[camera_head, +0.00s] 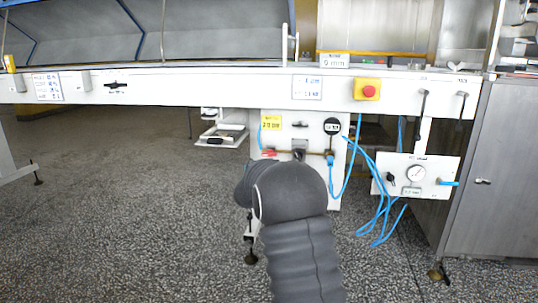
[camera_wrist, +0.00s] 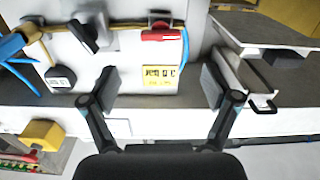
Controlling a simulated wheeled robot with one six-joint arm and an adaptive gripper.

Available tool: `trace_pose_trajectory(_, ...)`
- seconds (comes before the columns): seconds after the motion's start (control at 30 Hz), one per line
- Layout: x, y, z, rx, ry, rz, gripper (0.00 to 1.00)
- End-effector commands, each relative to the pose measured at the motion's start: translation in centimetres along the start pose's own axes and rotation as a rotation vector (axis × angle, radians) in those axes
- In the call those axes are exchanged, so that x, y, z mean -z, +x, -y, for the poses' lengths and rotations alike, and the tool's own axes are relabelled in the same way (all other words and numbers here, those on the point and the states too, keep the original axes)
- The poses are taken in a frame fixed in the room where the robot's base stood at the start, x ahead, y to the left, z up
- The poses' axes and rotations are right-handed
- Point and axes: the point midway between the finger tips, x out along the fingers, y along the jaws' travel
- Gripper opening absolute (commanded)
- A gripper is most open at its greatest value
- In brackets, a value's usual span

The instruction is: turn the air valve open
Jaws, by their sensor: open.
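A white panel box (camera_head: 318,188) under the long machine carries valve parts on a brass pipe. A red-handled valve (camera_wrist: 160,35) sits at one end, also seen in the head view (camera_head: 268,152). A dark lever (camera_wrist: 85,35) stands beside it on the same pipe, also in the head view (camera_head: 299,152). I cannot tell which is the air valve. My gripper (camera_wrist: 162,88) is open and empty, its fingers apart in front of the panel, with a yellow label (camera_wrist: 160,78) showing between them. In the head view my arm hides the gripper.
Blue hoses (camera_head: 380,215) hang right of the box, by a gauge plate (camera_head: 415,177) with a black knob. A red-and-yellow button (camera_head: 367,90) sits on the beam above. A tray (camera_wrist: 262,75) stands beside the box.

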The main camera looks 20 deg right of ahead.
Motion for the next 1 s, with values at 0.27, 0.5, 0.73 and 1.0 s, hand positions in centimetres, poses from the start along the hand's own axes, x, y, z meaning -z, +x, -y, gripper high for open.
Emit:
trace_pose_trajectory(0.27, -0.1, 4.9, 0.0, 0.000, 0.001, 0.000, 0.88)
trace_pose_trajectory(0.5, -0.1, 8.3, 0.0, 0.001, 0.000, 0.000, 0.88)
trace_pose_trajectory(0.73, 0.0, 10.1, 0.1, 0.001, 0.000, 0.000, 0.88)
trace_pose_trajectory(1.0, 0.0, 10.4, 0.1, 0.002, 0.000, 0.001, 0.88)
